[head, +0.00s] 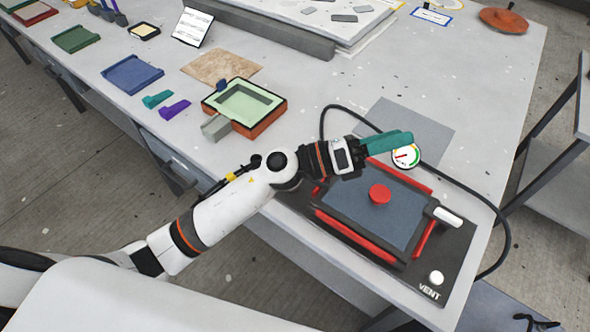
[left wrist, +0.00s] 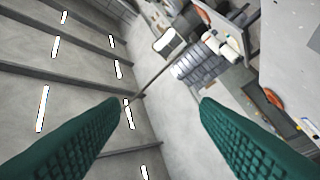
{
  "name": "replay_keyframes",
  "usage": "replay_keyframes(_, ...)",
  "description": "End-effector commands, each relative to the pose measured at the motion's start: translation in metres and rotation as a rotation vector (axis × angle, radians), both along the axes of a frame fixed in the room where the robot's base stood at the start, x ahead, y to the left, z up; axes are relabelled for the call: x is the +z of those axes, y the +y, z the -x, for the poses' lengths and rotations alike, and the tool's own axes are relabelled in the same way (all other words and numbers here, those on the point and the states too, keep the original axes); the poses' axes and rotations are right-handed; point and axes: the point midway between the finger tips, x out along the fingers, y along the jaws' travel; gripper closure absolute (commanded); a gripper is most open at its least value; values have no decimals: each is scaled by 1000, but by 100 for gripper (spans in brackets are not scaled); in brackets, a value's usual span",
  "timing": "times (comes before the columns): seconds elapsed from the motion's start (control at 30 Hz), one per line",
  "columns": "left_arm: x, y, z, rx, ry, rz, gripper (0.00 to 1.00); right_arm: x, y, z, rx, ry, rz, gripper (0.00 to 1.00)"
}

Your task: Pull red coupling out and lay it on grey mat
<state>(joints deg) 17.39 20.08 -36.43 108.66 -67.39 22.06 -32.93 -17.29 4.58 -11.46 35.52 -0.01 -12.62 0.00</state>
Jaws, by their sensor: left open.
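A round red piece (head: 380,194), which looks like the red coupling, sits on the dark blue-grey panel (head: 345,208) of the red-edged vent unit. The grey mat (head: 435,122) lies flat on the table behind the unit, partly hidden by my left gripper and the gauge. My left gripper (head: 388,143) has teal fingers and hangs above the unit's far edge, behind the red piece and apart from it. In the left wrist view its fingers (left wrist: 160,103) are spread with nothing between them; that view faces the ceiling and room. My right gripper is not seen.
A round gauge (head: 406,155) stands beside my left fingers. A black hose (head: 508,235) loops around the unit. A white-ended handle (head: 447,216) is at its right. A green-lined orange mould (head: 245,105) lies to the left.

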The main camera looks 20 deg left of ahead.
Motion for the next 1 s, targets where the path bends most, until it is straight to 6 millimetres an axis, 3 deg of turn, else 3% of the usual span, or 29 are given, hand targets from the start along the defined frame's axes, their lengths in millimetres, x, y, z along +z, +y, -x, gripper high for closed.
replay_keyframes(0.13,-30,-24,21,-215,-294,-354,44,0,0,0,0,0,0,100)
replay_keyframes(0.27,-72,-18,27,-404,-507,-684,44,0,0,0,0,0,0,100)
replay_keyframes(0.37,-106,6,22,-552,-634,-948,44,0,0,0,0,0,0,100)
replay_keyframes(0.5,-138,61,2,-749,-735,-1308,44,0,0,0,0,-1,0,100)
replay_keyframes(0.73,-147,145,-27,-967,-732,-1710,44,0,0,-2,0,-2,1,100)
replay_keyframes(0.83,-144,167,-34,-1019,-707,-1803,44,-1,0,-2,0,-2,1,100)
replay_keyframes(1.0,-140,183,-38,-1059,-685,-1870,44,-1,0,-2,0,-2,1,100)
